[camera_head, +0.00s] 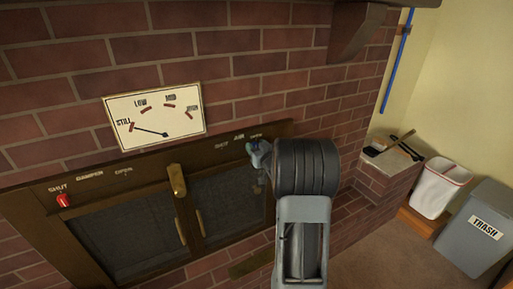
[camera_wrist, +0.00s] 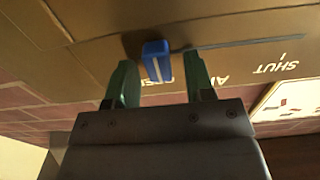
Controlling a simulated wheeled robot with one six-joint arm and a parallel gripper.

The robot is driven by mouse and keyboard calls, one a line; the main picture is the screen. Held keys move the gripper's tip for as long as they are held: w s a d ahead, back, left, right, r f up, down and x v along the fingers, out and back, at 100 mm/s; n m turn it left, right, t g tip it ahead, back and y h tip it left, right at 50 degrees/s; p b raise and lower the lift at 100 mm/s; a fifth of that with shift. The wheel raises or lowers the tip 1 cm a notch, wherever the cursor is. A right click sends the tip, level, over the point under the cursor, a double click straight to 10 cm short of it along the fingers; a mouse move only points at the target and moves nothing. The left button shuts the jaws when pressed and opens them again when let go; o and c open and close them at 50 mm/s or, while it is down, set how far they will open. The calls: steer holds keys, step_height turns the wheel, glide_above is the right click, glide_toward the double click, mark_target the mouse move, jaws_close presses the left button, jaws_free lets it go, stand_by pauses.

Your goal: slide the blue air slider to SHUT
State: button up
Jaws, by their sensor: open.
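The blue air slider (camera_wrist: 157,62) shows in the wrist view at the end of its slot away from the SHUT label (camera_wrist: 276,67), on the OPEN side. The slot (camera_wrist: 245,41) runs from it toward SHUT. My gripper (camera_wrist: 160,78) is open, with one green finger on each side of the slider and a gap showing on both sides. In the head view my gripper (camera_head: 259,156) is at the right end of the AIR label row (camera_head: 239,137) and hides the slider.
A red damper slider (camera_head: 64,201) sits below its SHUT label at left. A dial (camera_head: 155,117) has its needle near STILL. Two dark-paned doors with brass handles (camera_head: 177,181) lie below. A brick ledge (camera_head: 388,178), white bin (camera_head: 438,187) and trash bin (camera_head: 475,225) stand right.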

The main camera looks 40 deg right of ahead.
steer(key=shift+c, duration=0.5)
jaws_close()
